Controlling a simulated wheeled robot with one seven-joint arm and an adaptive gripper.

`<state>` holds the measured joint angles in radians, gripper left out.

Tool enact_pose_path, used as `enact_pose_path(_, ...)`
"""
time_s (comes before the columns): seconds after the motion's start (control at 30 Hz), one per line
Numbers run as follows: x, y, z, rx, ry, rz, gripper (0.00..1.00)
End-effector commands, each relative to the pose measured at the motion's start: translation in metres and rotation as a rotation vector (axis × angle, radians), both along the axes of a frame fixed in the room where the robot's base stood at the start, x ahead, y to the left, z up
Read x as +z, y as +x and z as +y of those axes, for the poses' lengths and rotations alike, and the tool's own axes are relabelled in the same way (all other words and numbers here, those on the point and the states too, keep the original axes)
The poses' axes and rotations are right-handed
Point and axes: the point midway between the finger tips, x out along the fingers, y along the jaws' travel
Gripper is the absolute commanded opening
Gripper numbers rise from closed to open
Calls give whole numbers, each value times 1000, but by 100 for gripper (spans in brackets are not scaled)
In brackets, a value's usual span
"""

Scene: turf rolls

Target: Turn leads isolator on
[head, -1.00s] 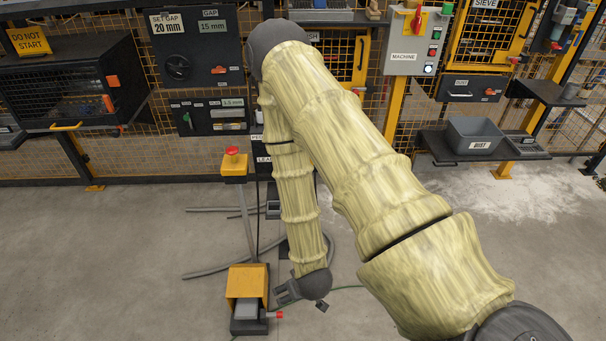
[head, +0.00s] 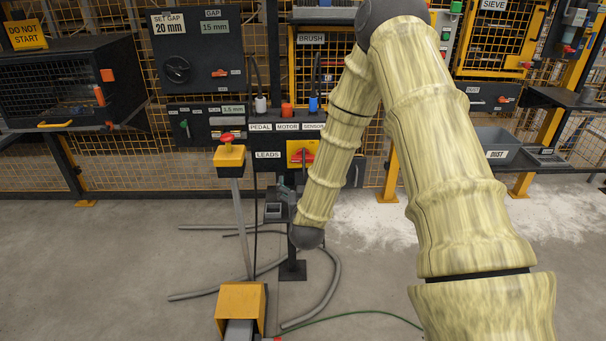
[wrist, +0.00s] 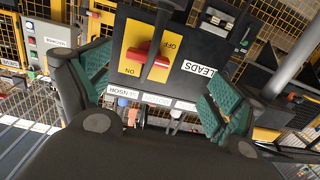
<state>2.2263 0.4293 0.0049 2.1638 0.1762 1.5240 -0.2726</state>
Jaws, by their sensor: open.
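The leads isolator is a yellow plate (head: 294,149) with a red handle (head: 302,156) on a dark box beside the LEADS label (head: 268,155). My forearm covers its right side in the head view. In the wrist view, which is turned over, the plate (wrist: 134,39) carries the words OFF and ON, and the red handle (wrist: 140,57) lies near ON, with a dark bar crossing it. I cannot tell the switch setting. My gripper (wrist: 155,85) is open and empty, its teal-padded fingers spread below and around the isolator in that view, apart from the handle. My forearm mostly hides it in the head view.
PEDAL, MOTOR and SENSOR connectors (head: 287,109) stand above the isolator. A red stop button on a yellow box (head: 229,160) stands to the left on a post. A yellow pedal housing (head: 240,302) and grey hoses lie on the floor. A dust bin (head: 495,145) is at right.

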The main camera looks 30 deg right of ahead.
Motion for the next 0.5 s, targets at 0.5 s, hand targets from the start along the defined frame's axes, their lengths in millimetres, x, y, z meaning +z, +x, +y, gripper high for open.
enact_pose_path(0.5,13,32,-34,-45,-26,-73,93)
